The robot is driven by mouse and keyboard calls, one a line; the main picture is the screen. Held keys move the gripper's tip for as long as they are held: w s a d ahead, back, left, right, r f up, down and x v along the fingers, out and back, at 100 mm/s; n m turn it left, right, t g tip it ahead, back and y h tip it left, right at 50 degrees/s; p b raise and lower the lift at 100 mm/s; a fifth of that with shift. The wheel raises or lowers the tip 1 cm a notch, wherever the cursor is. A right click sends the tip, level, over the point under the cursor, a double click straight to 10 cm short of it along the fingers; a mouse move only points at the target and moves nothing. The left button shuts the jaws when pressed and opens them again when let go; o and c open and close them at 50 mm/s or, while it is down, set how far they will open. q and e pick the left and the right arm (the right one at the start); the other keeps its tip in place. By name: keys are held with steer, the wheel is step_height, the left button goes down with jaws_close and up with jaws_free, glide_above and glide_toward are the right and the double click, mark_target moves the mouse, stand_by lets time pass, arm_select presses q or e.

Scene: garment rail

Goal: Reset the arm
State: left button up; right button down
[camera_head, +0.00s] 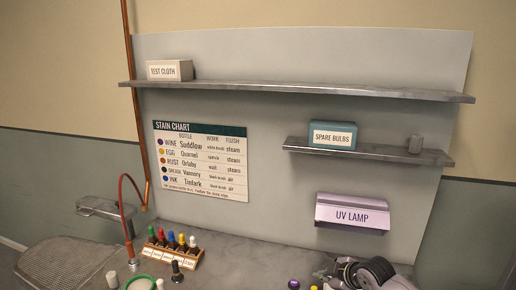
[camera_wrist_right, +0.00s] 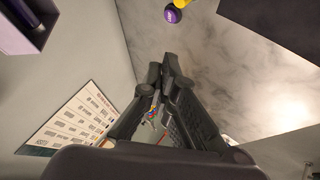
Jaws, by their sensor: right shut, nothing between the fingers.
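My right gripper (camera_head: 362,272) is a dark shape at the bottom right of the head view, low over the counter and below the UV lamp. In the right wrist view its black fingers (camera_wrist_right: 164,74) come together at the tips, with nothing held between them. Small coloured shapes show through the gap between the finger links. My left gripper is not in view.
A purple UV lamp (camera_head: 352,213) is mounted on the back panel above my right gripper. A rack of coloured bottles (camera_head: 172,248) stands on the counter at left. A purple-capped item (camera_wrist_right: 172,14) lies near the gripper. Shelves (camera_head: 300,91) hold boxes above.

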steer(key=s+a+f+m+g, duration=0.15)
steer(key=s+a+f, duration=0.3)
steer(key=s, duration=0.55)
steer(key=s+a+f+m+g, duration=0.1)
steer(key=s+a+f+m, duration=0.3)
steer(key=s, duration=0.6)
steer(key=s+d+r+m+g+h, duration=0.1)
steer(key=s+d+m+h, duration=0.3)
steer(key=s, duration=0.7)
steer(key=s+d+r+m+g, duration=0.1)
steer(key=s+d+m, duration=0.2)
steer(key=s+d, duration=0.55)
steer(key=s+a+f+g+b, duration=0.1)
steer(key=s+f+b, duration=0.15)
steer(key=f, duration=1.45)
steer(key=s+a+f+g+b, duration=0.15)
steer(key=f+b, duration=0.25)
steer(key=f, duration=1.3)
arm_select(q)
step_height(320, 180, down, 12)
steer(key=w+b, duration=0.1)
steer(key=b, duration=0.4)
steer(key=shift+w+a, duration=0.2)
arm_select(e)
steer(key=s+d+f, duration=0.2)
steer(key=s+f, duration=1.4)
steer(key=f, duration=0.4)
steer(key=shift+s+d+n, duration=0.3)
steer(key=shift+d+n, duration=0.05)
steer(key=shift+f, duration=0.1)
